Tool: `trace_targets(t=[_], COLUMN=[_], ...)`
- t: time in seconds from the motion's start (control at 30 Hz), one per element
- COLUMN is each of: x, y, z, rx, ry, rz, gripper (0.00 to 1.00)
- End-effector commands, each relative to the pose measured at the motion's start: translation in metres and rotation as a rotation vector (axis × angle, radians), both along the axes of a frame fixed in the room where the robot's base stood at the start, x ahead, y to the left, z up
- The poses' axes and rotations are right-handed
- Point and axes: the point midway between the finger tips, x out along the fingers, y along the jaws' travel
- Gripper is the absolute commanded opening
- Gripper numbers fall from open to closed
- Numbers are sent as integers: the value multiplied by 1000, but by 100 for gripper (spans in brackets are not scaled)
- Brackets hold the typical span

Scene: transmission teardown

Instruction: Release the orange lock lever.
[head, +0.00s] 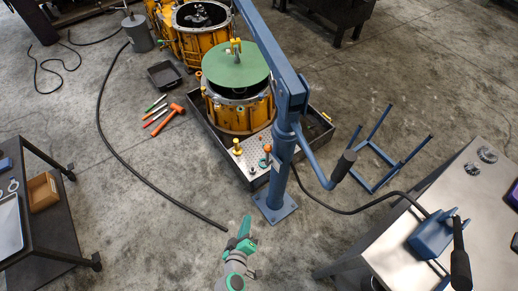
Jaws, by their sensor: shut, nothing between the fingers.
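A small orange-topped lever (267,149) stands on the perforated metal plate at the front of the black tray, just left of the blue post. It looks upright, but it is too small to tell its exact setting. My gripper (246,224), teal-green, is in the lower middle over the bare floor. It is shut and empty, well apart from the lever and nearer to me.
A blue crane post (282,165) with a black-gripped handle (345,164) rises right of the lever. The yellow housing (240,113) with a green disc (236,66) stands in the tray (220,151). A black hose (125,155) crosses the floor. A workbench (470,225) stands right.

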Motion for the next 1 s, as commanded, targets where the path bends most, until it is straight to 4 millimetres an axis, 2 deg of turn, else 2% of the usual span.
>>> trace_targets(t=[0.03, 0.17, 0.3, 0.4, 0.5, 0.7, 1.0], x=[24, 75, 127, 157, 177, 195, 195], y=[3, 5, 10, 16, 21, 28, 28], z=[1, 10, 39, 65, 88, 112, 114], rx=[-65, -245, -426, -533, -610, -683, -690], ry=[-15, -60, -136, -197, -251, -308, -312], rz=[-1, -25, -68, -103, -134, -167, -170], gripper=[0, 0, 0, 0, 0, 0, 0])
